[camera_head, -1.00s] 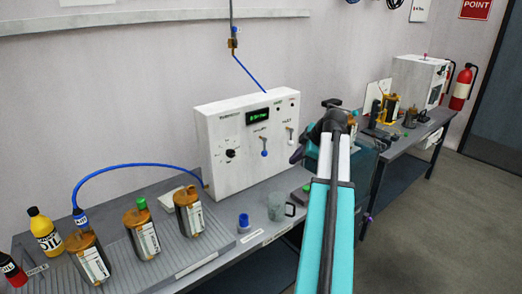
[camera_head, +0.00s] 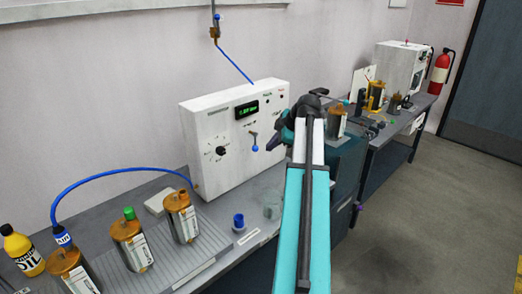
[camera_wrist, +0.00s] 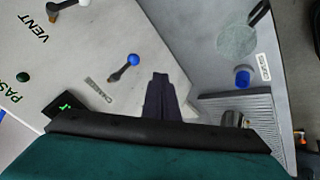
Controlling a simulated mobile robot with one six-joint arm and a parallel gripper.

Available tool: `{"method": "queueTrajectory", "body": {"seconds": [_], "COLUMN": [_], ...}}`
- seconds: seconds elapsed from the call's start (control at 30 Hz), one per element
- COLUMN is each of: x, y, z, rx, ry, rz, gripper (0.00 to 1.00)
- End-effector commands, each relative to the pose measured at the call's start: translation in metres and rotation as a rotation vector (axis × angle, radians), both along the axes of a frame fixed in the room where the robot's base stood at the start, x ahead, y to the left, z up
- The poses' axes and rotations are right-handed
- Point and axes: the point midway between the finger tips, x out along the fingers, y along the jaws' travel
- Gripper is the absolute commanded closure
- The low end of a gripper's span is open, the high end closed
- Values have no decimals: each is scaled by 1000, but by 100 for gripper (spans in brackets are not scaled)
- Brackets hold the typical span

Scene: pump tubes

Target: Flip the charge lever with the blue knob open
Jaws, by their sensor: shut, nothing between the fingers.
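The charge lever with the blue knob (camera_head: 255,146) is on the front of the white panel box (camera_head: 215,172); its knob hangs down. In the wrist view the same blue knob (camera_wrist: 133,60) is at the end of a short dark lever, near a small label. My gripper (camera_head: 271,143) is just right of the knob in the head view. In the wrist view its dark fingers (camera_wrist: 158,82) are together and empty, with a visible gap to the knob. A second lever (camera_wrist: 64,6), labelled VENT, has a white knob; my gripper hides it in the head view.
Amber bottles (camera_head: 130,240) stand on a ribbed mat at left, one with a blue hose (camera_head: 110,172). A second bench is at right.

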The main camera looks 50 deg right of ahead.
Motion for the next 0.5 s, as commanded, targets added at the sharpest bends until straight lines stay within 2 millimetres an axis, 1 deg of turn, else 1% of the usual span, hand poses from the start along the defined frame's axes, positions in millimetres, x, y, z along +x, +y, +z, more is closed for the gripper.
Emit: {"method": "queueTrajectory", "body": {"seconds": [0.27, 0.5], "x": [5, 19], "y": [-2, -3], "z": [-8, -27], "rx": [1, 1], "ry": [1, 1], "rz": [-3, -3], "gripper": [100, 100]}}
